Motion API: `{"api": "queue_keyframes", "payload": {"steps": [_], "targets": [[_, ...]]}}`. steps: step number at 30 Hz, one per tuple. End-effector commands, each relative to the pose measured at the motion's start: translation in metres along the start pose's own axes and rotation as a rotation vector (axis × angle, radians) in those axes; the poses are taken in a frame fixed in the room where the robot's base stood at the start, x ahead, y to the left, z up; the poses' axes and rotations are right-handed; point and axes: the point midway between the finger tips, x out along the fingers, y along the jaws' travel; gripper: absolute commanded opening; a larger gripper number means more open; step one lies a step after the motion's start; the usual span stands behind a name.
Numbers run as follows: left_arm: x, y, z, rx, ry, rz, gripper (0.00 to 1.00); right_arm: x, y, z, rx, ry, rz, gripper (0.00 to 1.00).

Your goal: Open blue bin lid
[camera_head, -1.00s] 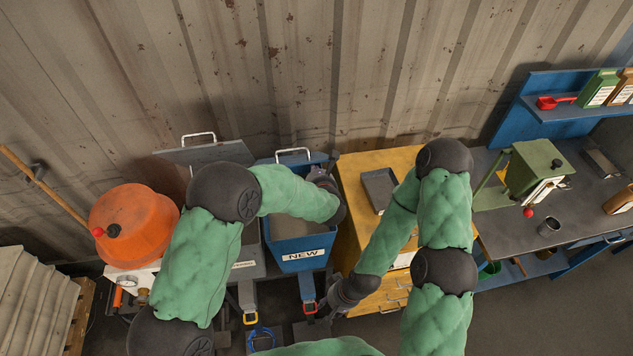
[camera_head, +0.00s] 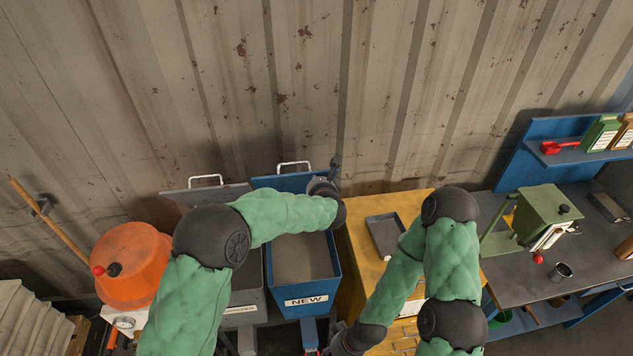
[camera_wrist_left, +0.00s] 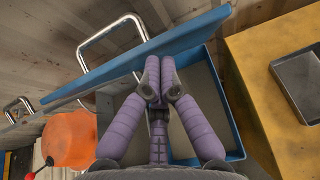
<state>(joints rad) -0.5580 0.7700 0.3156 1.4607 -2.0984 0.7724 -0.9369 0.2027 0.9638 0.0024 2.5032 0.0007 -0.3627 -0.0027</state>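The blue bin (camera_head: 337,272), labelled NEW, stands open in the head view, with grey material inside. Its blue lid (camera_head: 285,183) stands raised at the back near the wall, its wire handle at the top. In the left wrist view the lid (camera_wrist_left: 150,52) shows nearly edge-on above the bin rim (camera_wrist_left: 221,105). My left gripper (camera_wrist_left: 159,68) has its purple fingers together at the lid's inner side; I cannot tell whether they touch it. In the head view my left wrist partly covers the lid's right side. My right gripper (camera_head: 335,350) is at the bottom edge, its fingers not clear.
A grey bin (camera_head: 246,300) with its lid raised stands left of the blue bin. A yellow cabinet (camera_head: 355,222) with a grey tray (camera_head: 384,237) stands close on the right. An orange drum (camera_head: 130,268) is at left. The corrugated wall is close behind.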

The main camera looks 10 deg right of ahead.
Motion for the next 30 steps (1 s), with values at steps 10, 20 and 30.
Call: {"api": "queue_keyframes", "payload": {"steps": [10, 20, 30], "targets": [[-0.060, -0.001, 0.000, 0.002, -0.001, -0.003, 0.00, 0.000, 0.000, 0.000, 0.000, 0.000, 0.000, 0.42], [-0.106, -0.001, 0.000, 0.002, 0.000, -0.001, 0.00, 0.000, 0.000, 0.000, 0.000, 0.000, 0.000, 0.42], [-0.110, 0.003, -0.008, -0.008, 0.017, 0.005, 0.00, 0.002, 0.001, 0.000, 0.000, 0.000, 0.000, 0.42]]}}
